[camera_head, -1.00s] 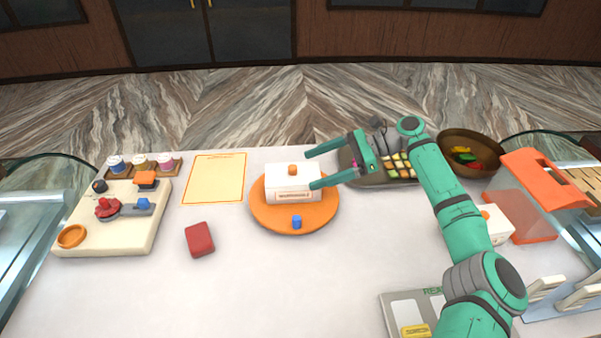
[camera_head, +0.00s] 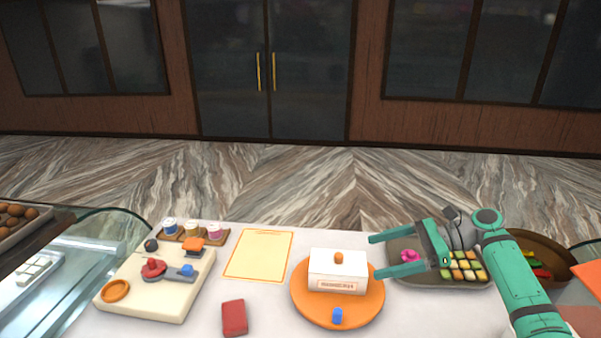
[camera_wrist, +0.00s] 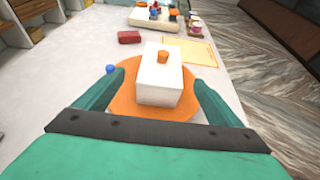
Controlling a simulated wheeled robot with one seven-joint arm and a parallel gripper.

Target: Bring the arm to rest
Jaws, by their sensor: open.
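My gripper (camera_head: 376,256) is teal and open, with nothing between its fingers. In the head view it is at the right side of a white box (camera_head: 337,272) with an orange knob on top. The box sits on a round orange board (camera_head: 302,302), with a small blue piece (camera_head: 337,316) near the front edge. In the wrist view the open fingers spread on either side of the white box (camera_wrist: 158,82), which lies ahead of them. I cannot tell the exact gap between the fingertips and the box.
A grey tray of sweets (camera_head: 412,276) lies beneath my gripper, with a brown bowl (camera_head: 556,252) to its right. A yellow sheet (camera_head: 258,255), a red block (camera_head: 234,318) and a cream board (camera_head: 150,293) are to the left. White counter shows between them.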

